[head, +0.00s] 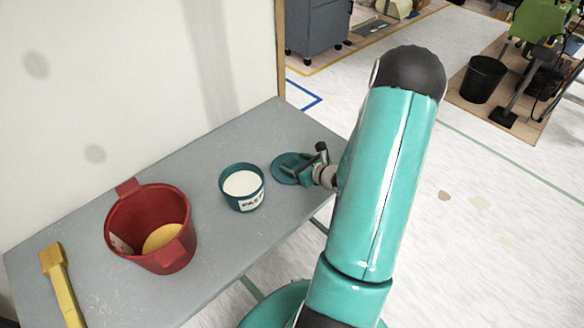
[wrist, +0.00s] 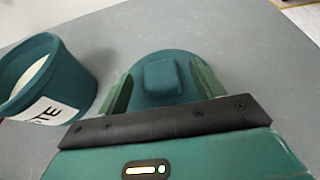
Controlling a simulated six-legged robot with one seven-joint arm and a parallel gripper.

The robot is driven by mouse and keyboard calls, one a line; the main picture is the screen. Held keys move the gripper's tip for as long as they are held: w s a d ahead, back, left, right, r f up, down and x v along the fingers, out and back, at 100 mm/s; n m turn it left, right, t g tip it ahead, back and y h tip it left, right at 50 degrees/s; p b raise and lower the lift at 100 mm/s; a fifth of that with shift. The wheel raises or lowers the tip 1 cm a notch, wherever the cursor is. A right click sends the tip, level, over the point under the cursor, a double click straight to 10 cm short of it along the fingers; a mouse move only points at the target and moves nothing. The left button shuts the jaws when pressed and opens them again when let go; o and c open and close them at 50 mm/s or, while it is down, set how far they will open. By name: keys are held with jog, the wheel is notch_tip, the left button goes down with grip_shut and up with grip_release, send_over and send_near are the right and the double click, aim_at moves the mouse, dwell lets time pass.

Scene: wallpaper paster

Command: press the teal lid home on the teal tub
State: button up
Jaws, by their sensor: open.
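The teal tub (head: 243,201) stands open and upright on the grey table, with white paste inside and a white label on its side. In the wrist view the tub (wrist: 75,85) is at the left. The teal lid (head: 283,168) lies flat on the table to the right of the tub, apart from it. In the wrist view the lid (wrist: 142,62) shows its raised block handle. My gripper (head: 302,171) is at the lid; in the wrist view my gripper (wrist: 160,85) is open, with one finger on each side of the handle and a gap visible beside it.
A red bucket (head: 120,222) with something yellow inside stands left of the tub on the grey table (head: 215,285). A yellow brush (head: 58,280) lies at the far left. A white wall (head: 130,80) rises behind the table. The table's right edge is close to the lid.

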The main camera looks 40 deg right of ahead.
jog(key=shift+c, duration=0.5)
jog(key=c, duration=1)
jog(key=shift+o, duration=0.2)
jog(key=shift+r, duration=0.15)
